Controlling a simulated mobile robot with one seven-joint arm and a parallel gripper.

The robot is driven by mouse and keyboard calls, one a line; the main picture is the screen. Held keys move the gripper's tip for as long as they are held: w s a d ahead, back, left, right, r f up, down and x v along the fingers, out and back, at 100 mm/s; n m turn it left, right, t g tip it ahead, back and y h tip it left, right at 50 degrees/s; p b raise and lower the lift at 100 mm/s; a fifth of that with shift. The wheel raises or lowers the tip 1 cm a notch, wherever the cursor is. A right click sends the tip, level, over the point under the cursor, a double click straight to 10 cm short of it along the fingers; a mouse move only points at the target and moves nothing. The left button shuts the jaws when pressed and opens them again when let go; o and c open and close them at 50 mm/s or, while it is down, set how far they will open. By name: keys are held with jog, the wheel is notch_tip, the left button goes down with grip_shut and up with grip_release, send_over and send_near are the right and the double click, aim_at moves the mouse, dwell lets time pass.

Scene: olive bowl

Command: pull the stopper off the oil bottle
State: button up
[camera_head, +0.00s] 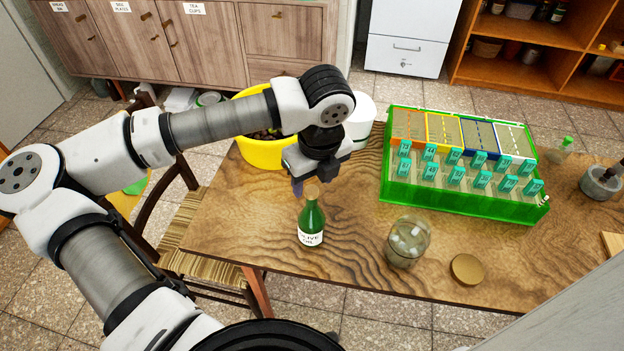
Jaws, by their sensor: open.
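A green oil bottle (310,222) with a white label stands upright on the wooden table (350,205). A tan stopper (312,191) sits in its neck. My gripper (307,185) points down from above, right at the stopper. Its jaws are open, and one purple-grey finger shows just left of the stopper. The other finger is hard to make out, so I cannot tell whether the stopper lies between the two fingers or only beside them.
A glass jar (408,241) with pale contents and a round tan lid (467,269) stand right of the bottle. A green tray (460,204) with teal tags lies behind them. A yellow bowl (258,153) and a white container (361,117) are at the back left.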

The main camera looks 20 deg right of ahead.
jog(key=shift+w+f, duration=0.2)
jog(key=shift+f, duration=1.1)
jog(key=shift+c, duration=0.2)
jog(key=c, duration=1)
jog(key=shift+r, duration=0.15)
jog(key=shift+r+p, duration=0.95)
jog(key=shift+r, duration=1.45)
